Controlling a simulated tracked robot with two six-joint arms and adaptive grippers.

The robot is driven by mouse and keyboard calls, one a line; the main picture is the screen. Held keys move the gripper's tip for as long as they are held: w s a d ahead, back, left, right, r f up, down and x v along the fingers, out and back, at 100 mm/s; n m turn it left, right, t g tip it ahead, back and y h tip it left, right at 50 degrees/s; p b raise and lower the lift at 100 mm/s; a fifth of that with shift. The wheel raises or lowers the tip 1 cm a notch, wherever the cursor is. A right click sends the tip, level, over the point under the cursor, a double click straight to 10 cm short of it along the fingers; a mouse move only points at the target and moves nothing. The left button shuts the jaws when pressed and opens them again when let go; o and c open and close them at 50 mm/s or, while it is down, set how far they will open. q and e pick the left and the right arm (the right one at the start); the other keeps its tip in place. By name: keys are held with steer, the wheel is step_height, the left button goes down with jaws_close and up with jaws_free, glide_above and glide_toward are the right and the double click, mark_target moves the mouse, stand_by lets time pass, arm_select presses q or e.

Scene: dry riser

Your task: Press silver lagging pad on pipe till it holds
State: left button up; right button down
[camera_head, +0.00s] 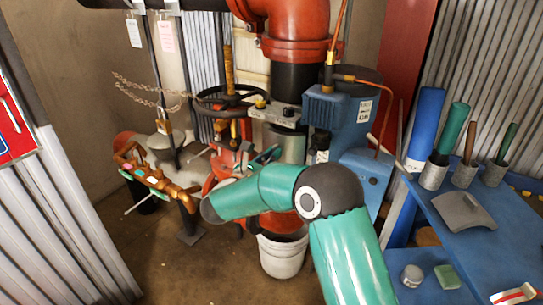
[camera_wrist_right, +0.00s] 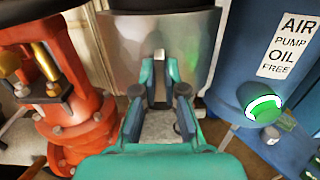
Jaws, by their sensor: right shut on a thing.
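The silver lagging pad (camera_wrist_right: 195,45) stands upright as a curved shiny sheet right in front of my right gripper in the right wrist view. My right gripper (camera_wrist_right: 160,75) is shut, its fingertips close together at the pad's middle on a small grey part. In the head view a silver curved surface (camera_head: 292,149) shows below a cream flange, and my right gripper (camera_head: 266,156) is beside it, partly hidden by my own arm. The pipe behind the pad is hidden, so I cannot tell whether the pad touches it all round. My left gripper is not in view.
A red valve body (camera_wrist_right: 75,110) stands close on the left and a blue pump tank (camera_wrist_right: 260,70) close on the right. A white bucket (camera_head: 282,255) is below. A blue bench (camera_head: 480,250) at right carries a grey curved plate (camera_head: 463,212) and several holders.

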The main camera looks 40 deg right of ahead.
steer(key=shift+w+d, duration=0.15)
steer(key=shift+d, duration=0.3)
stand_by(1.3)
steer(key=c, duration=1.2)
jaws_free()
